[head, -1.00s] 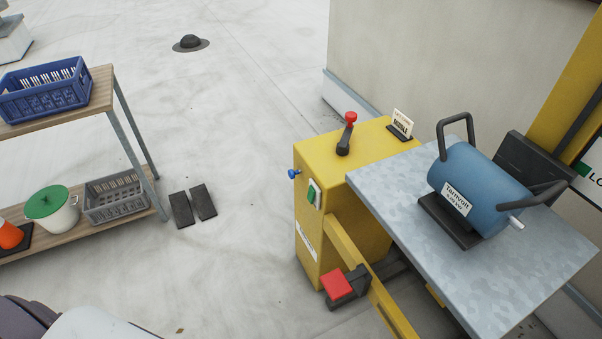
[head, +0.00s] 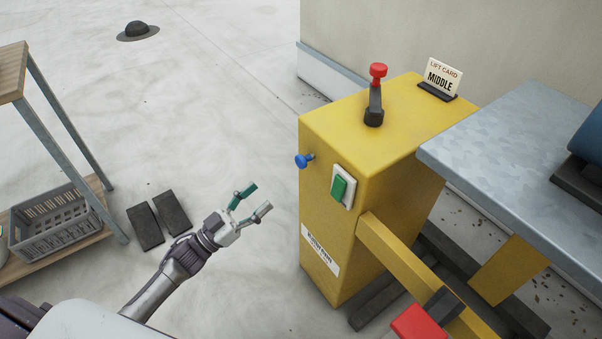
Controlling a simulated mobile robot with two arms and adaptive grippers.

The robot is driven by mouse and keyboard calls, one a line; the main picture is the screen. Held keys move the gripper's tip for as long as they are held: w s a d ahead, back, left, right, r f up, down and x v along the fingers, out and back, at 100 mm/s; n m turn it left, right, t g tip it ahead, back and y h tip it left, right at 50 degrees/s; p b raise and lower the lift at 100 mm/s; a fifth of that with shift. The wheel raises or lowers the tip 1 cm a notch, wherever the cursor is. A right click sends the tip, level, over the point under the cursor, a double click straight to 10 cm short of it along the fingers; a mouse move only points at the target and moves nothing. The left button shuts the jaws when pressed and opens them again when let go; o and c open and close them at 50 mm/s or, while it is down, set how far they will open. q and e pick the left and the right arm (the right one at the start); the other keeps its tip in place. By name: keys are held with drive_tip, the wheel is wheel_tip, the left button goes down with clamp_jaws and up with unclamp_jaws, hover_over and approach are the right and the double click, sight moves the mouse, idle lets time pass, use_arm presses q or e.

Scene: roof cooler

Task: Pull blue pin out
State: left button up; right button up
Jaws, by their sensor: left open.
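The blue pin (head: 302,160) sticks out of the left side of the yellow lift box (head: 335,215), near its top edge. Its round blue knob faces left and its short shaft runs into the box. My left gripper (head: 256,203) is open and empty, in the air to the left of the box. In the picture it is below and left of the pin, apart from it. My right gripper does not show.
A green switch (head: 340,188) sits right of the pin. A red-knobbed lever (head: 376,95) and a lift card (head: 440,78) reading MIDDLE are on top. A red pedal (head: 418,322) is low in front. A metal platform (head: 500,140) lies right, a shelf (head: 60,130) left.

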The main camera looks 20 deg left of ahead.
sight(298, 162)
use_arm(q)
drive_tip(key=x, duration=1.4)
drive_tip(key=shift+s+r+b, duration=0.2)
drive_tip(key=shift+b, duration=0.15)
clamp_jaws()
